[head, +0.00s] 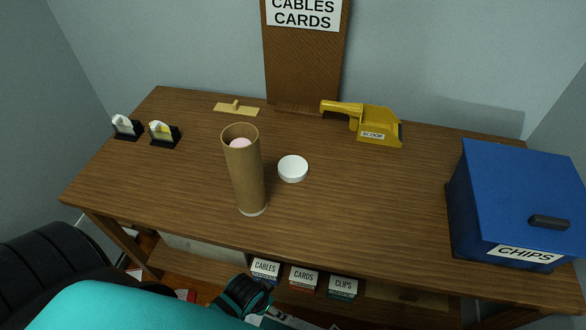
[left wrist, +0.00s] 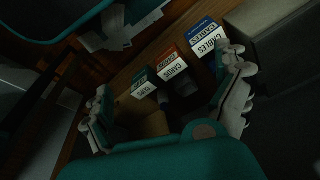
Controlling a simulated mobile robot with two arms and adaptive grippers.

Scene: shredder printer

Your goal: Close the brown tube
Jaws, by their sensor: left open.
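The brown tube (head: 246,180) stands upright on the wooden table, its top open, with something pale pink showing inside near the rim. A round white cap (head: 293,168) lies on the table just right of the tube, apart from it. My left gripper (left wrist: 165,100) is open and empty in the left wrist view, facing the lower shelf with its labelled boxes. In the head view a teal and black part of my arm shows at the bottom, below the table's front edge. My right gripper is in neither view.
A blue CHIPS box (head: 515,205) stands at the table's right end. A yellow scoop (head: 375,125), a flat yellow piece (head: 236,108) and two small dispensers (head: 164,134) stand at the back and left. Boxes labelled CABLES (head: 265,270), CARDS and CLIPS sit below. The table's middle right is clear.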

